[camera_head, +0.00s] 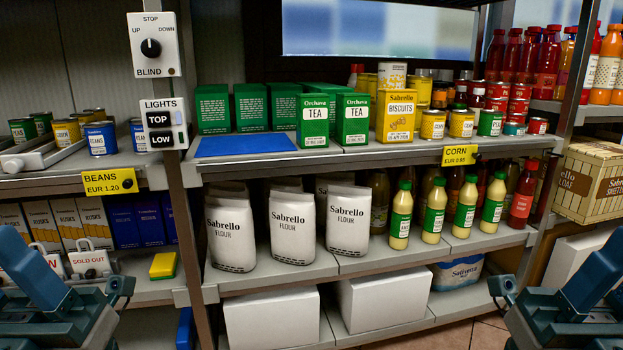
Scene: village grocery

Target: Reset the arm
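My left arm with its gripper (75,305) shows at the lower left edge, dark blue and partly cut off by the picture's border. My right arm with its gripper (555,305) shows at the lower right edge, also partly cut off. Both are in front of the shelves and apart from the goods. I see nothing held in either one. The fingers are not clear enough to tell whether they are open or shut.
Flour bags (292,228) and bottles (433,211) stand below. A blind switch box (154,45) and a lights panel (163,123) are on the left post.

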